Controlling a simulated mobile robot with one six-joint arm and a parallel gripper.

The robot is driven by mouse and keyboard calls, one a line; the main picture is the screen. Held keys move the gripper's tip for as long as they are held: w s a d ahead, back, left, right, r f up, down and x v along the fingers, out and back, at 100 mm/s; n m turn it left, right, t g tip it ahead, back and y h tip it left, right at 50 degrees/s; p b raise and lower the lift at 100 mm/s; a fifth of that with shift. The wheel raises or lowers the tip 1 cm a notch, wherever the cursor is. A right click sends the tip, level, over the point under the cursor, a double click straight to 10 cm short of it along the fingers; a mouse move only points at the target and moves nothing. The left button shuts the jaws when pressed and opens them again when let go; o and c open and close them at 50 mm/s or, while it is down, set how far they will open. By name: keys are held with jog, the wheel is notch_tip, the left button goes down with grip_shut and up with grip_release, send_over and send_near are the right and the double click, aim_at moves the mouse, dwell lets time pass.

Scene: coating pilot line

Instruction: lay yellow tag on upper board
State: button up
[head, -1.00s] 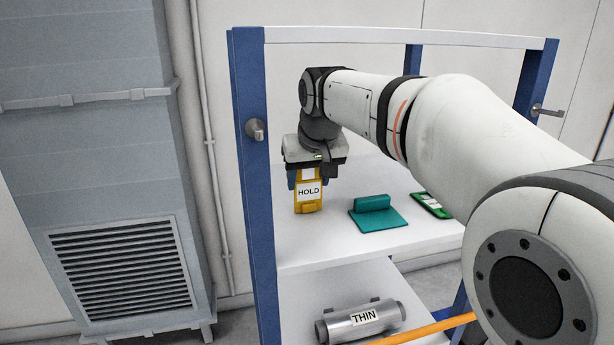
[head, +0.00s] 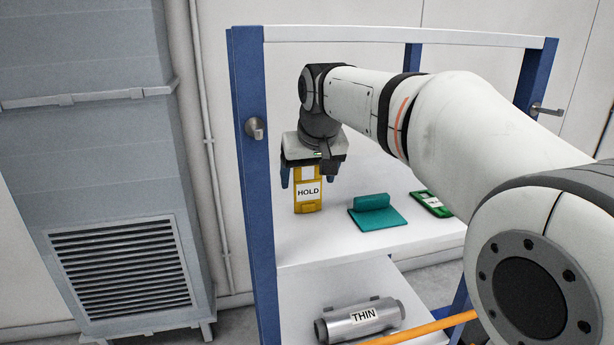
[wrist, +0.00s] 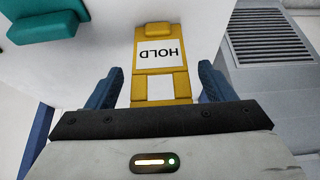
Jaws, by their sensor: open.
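The yellow tag (head: 308,203), with a white label reading HOLD, is on the white upper board (head: 330,244) near its left end. My gripper (head: 306,180) is just above and behind the tag, with its blue fingers spread to either side. In the wrist view the tag (wrist: 154,88) lies between the two open fingers of my gripper (wrist: 158,85), with a gap on both sides. The tag appears to rest on the board, though its exact contact is hard to tell.
A teal block with a flat plate (head: 378,217) and a green tag-like piece (head: 432,204) lie to the right on the upper board. A metal roller labelled THIN (head: 360,320) sits on the lower shelf. A blue post (head: 256,170) stands close at left.

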jog(key=s+d, duration=0.1)
jog(key=s, duration=0.3)
jog(key=s+d+b, duration=0.1)
jog(key=s, duration=0.3)
jog(key=s+d, duration=0.1)
jog(key=s, duration=0.3)
jog(key=shift+d+r, duration=0.25)
jog(key=shift+r, duration=0.15)
jog(key=s+d+f+m+g+h+p, duration=0.1)
jog(key=s+d+f+m+g+p, duration=0.1)
jog(key=s+d+f+p, duration=0.5)
jog(key=s+d+f+m, duration=0.1)
jog(key=s+d+f, duration=0.4)
jog(key=s+f, duration=0.1)
jog(key=shift+d+f, duration=0.15)
jog(key=shift+f, duration=0.1)
